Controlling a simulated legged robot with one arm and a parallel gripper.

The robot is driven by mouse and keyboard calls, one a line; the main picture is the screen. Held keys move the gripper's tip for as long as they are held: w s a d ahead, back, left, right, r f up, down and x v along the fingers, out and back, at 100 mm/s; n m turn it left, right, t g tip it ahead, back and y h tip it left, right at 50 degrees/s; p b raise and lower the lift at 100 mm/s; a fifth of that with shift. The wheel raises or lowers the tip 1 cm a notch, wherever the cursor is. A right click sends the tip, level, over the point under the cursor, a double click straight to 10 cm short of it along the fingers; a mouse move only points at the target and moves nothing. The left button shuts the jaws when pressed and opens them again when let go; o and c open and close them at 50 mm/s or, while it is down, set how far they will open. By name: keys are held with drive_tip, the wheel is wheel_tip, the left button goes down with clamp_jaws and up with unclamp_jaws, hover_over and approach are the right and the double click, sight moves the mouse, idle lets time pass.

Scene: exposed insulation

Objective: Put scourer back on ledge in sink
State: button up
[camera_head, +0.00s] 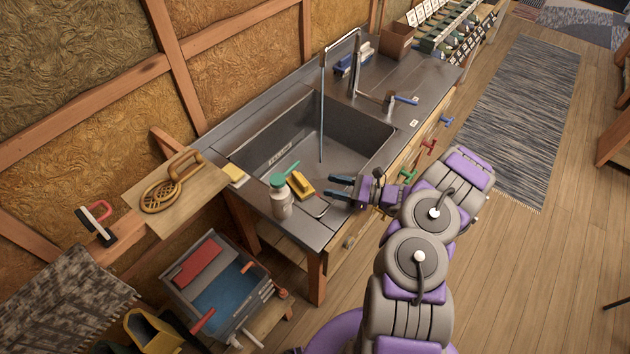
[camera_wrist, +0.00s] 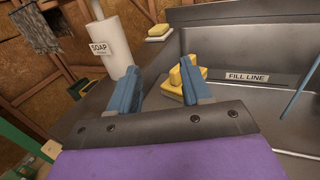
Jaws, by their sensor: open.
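A yellow scourer with a raised grip (camera_head: 300,184) lies at the near-left edge of the sink (camera_head: 335,130), beside the soap bottle. In the wrist view the scourer (camera_wrist: 176,78) shows beyond my fingers, partly hidden by the right one. My gripper (camera_head: 334,186) is to the right of the scourer in the head view, apart from it, with fingers pointing at it. In the wrist view my gripper (camera_wrist: 163,73) has its two blue fingers spread with nothing held between them. The sink basin looks empty; I cannot clearly make out a separate ledge inside it.
A white soap bottle with green top (camera_head: 281,198) stands left of the scourer, and beyond the left finger in the wrist view (camera_wrist: 120,72). A yellow and white sponge (camera_head: 235,174) lies on the counter's left end. A tall tap (camera_head: 323,100) rises over the sink.

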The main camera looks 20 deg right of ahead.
drive_tip(key=shift+v, duration=0.95)
drive_tip(key=a+r+n+g+y, duration=0.2)
drive_tip(key=a+r+n+g, duration=0.2)
drive_tip(key=a+r, duration=0.4)
drive_tip(key=s+a+r+n+g+h, duration=0.5)
drive_tip(key=s+a+r+n+g, duration=0.5)
drive_tip(key=s+a+r+n, duration=0.45)
drive_tip(key=s+d+r+n+t+h, duration=0.1)
drive_tip(key=s+d+n+h, duration=0.2)
drive_tip(key=s, duration=0.7)
drive_tip(key=s+d+r+n+t+h, duration=0.1)
drive_tip(key=s+d+r+n+h, duration=0.1)
drive_tip(key=s+d+h, duration=0.6)
drive_tip(key=s+n+h, duration=0.1)
drive_tip(key=s, duration=0.2)
drive_tip(key=shift+s+d+r+t, duration=0.25)
drive_tip(key=shift+d+r+t, duration=0.05)
drive_tip(key=shift+d, duration=0.05)
drive_tip(key=shift+a, duration=0.2)
